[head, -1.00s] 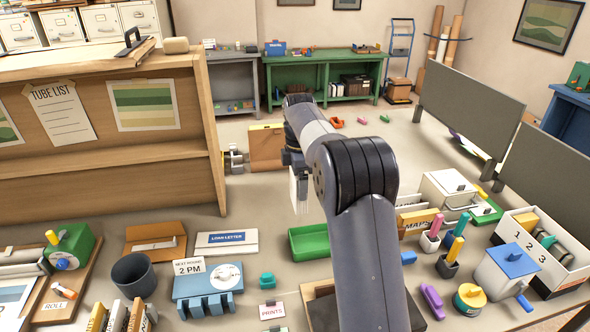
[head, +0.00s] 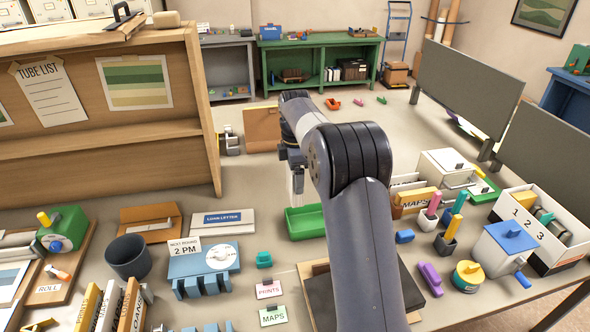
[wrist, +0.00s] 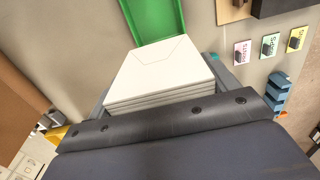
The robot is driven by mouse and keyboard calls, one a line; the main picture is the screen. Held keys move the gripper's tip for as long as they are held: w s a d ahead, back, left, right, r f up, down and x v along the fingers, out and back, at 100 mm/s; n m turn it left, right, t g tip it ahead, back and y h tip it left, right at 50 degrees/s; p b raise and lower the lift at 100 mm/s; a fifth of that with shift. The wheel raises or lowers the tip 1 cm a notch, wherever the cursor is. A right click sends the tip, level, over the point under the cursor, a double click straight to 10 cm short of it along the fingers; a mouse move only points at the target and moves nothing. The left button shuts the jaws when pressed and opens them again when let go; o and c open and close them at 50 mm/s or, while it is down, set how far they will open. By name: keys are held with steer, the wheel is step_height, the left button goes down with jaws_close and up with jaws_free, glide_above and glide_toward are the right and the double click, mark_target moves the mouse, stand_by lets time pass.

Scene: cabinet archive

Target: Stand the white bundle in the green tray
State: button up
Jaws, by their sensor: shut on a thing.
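The white bundle (wrist: 158,75) is a stack of white envelopes held between the fingers of my gripper (wrist: 160,92), seen in the wrist view. In the head view my gripper (head: 296,182) hangs at the end of my arm, just above and behind the left part of the green tray, with the bundle mostly hidden by it. The green tray (head: 303,224) lies on the table, and my arm hides its right end. Its green floor also shows in the wrist view (wrist: 155,22), beyond the bundle. The tray looks empty where it shows.
Left of the tray lie a white loan letter (head: 223,222) and a blue rack (head: 203,265) with a 2 PM sign. A teal stamp (head: 264,260) and label cards (head: 269,289) are in front. A wooden cabinet (head: 110,110) stands at the left. Pen cups stand at the right.

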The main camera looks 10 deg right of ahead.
steer(key=shift+f+b, duration=2.2)
steer(key=shift+f, duration=2.35)
steer(key=o, duration=0.9)
steer(key=shift+o, duration=0.2)
steer(key=shift+r, duration=0.1)
steer(key=shift+r+p, duration=3.1)
steer(key=shift+r, duration=0.35)
